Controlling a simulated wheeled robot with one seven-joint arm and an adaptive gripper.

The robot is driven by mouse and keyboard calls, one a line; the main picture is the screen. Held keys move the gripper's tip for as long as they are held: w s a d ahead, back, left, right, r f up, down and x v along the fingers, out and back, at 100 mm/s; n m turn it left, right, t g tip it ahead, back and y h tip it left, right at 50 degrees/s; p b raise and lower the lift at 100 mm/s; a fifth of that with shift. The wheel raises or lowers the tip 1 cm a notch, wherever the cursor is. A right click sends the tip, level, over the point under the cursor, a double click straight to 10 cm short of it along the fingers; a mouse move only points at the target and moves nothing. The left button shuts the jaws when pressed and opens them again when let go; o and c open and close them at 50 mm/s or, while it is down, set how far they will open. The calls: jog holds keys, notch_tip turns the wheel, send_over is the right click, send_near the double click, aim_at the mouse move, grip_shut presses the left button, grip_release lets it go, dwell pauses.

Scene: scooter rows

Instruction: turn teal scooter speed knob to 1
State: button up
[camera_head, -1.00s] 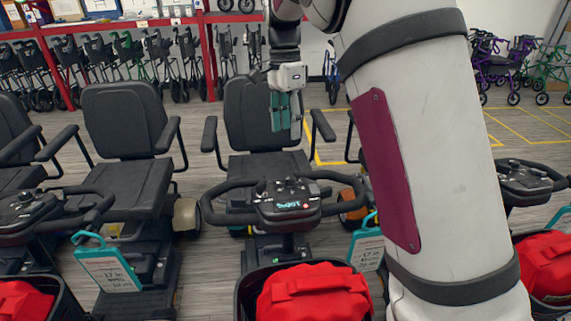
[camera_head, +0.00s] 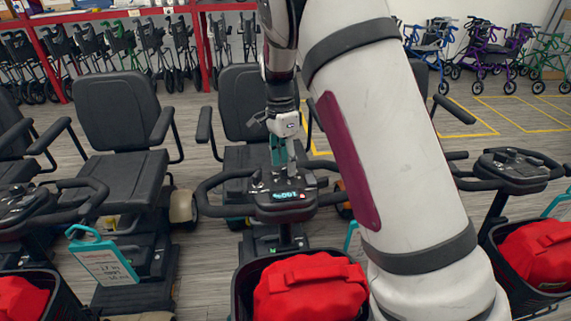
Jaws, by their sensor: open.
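The middle scooter's black console (camera_head: 284,207) carries a small lit teal display (camera_head: 285,195). Its black handlebar loops (camera_head: 213,190) curve out to either side. My gripper (camera_head: 283,163) points down just above the console, with teal-grey fingers apart and nothing seen between them. The fingers cover part of the console top, and the speed knob there cannot be made out. Whether the fingertips touch the console is not clear. The scooter's body shows no clear teal.
Red bags sit in black front baskets, one below the middle console (camera_head: 310,290). Other scooter consoles stand left (camera_head: 20,205) and right (camera_head: 515,165). A teal tag (camera_head: 103,257) hangs at left. Behind are black seats (camera_head: 120,110), a red rack and walkers. My arm hides much of the right.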

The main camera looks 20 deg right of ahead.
jog(key=shift+s+f, duration=0.1)
jog(key=shift+f, duration=0.45)
grip_shut()
